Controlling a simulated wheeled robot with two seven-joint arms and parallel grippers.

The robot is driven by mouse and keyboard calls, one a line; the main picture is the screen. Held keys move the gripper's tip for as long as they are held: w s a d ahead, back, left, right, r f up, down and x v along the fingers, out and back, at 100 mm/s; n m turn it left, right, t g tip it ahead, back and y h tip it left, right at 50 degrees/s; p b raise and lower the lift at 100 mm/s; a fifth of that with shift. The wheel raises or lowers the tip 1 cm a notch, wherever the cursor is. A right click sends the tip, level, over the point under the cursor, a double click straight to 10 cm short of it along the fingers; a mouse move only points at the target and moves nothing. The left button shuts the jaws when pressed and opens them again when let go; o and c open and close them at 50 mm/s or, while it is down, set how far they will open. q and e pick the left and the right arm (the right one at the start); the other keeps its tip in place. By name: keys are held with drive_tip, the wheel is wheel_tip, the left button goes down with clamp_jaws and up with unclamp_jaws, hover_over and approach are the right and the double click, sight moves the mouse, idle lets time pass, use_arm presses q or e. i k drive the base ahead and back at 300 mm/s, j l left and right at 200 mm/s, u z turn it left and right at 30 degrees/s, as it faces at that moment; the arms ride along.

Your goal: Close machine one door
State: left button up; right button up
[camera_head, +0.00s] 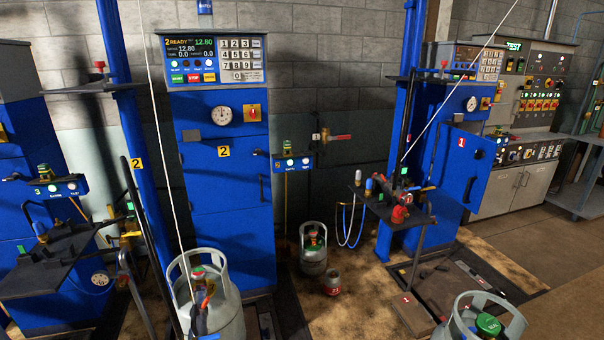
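Machine one (461,108) is the blue machine right of centre, with a keypad panel and a round gauge at its top. Its blue door (481,178) carries a red label "1" and a dark handle. The door stands open, swung out toward the right at an angle to the machine's front. Neither of my grippers shows in the head view, so their distance from the door cannot be seen.
A shelf (373,207) with tools and small bottles juts out before machine one. Machine two (225,180) stands left of centre. Gas cylinders stand on the floor at front left (222,312), centre (313,258) and front right (455,329). A grey control cabinet (523,185) stands right of the door.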

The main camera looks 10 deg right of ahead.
sight(455, 171)
drive_tip(key=i+z, duration=0.4)
drive_tip(key=i+j+z, duration=0.1)
drive_tip(key=i+z, duration=0.25)
drive_tip(key=i+j+z, duration=0.15)
drive_tip(key=z, duration=0.25)
drive_tip(key=i+j+z, duration=0.35)
drive_tip(key=i, duration=0.5)
drive_tip(key=i+j, duration=0.15)
drive_tip(key=i, duration=0.35)
drive_tip(key=i+l+u, duration=0.2)
drive_tip(key=i, duration=0.3)
drive_tip(key=i+l+u, duration=0.2)
drive_tip(key=i, duration=0.3)
